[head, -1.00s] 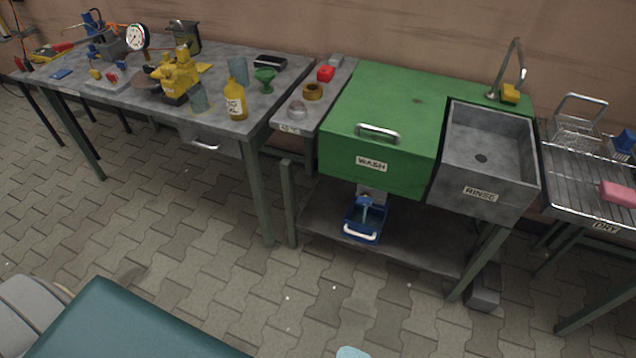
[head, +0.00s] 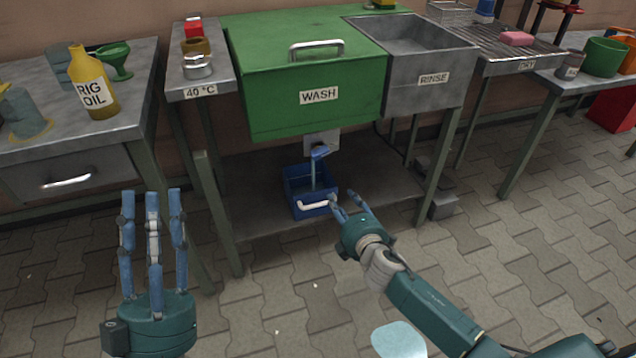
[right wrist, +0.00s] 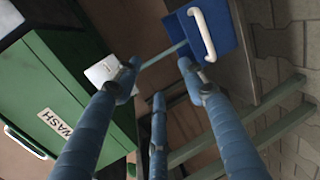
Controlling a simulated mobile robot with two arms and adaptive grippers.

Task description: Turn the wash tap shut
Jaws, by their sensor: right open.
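The green wash tank (head: 270,75) carries a WASH label. Under its front edge is the wash tap, a pale block (head: 322,140) with a blue lever (head: 320,152). A thin blue stream runs from it into a blue bin (head: 297,185) with a white handle. My right gripper (head: 345,200) is open and empty, its fingers near the bin's handle, below and right of the tap. In the right wrist view the pale block (right wrist: 107,72) is beside one open finger; the lever cannot be made out there. My left gripper (head: 152,195) is open and empty at the lower left, away from the tap.
The bin stands on a low shelf (head: 375,185) between the stand's legs. A grey RINSE sink (head: 425,85) adjoins the tank. A narrow 40 °C side table (head: 198,98) and a workbench with a yellow oil bottle (head: 90,85) are at the left. Paved floor in front is free.

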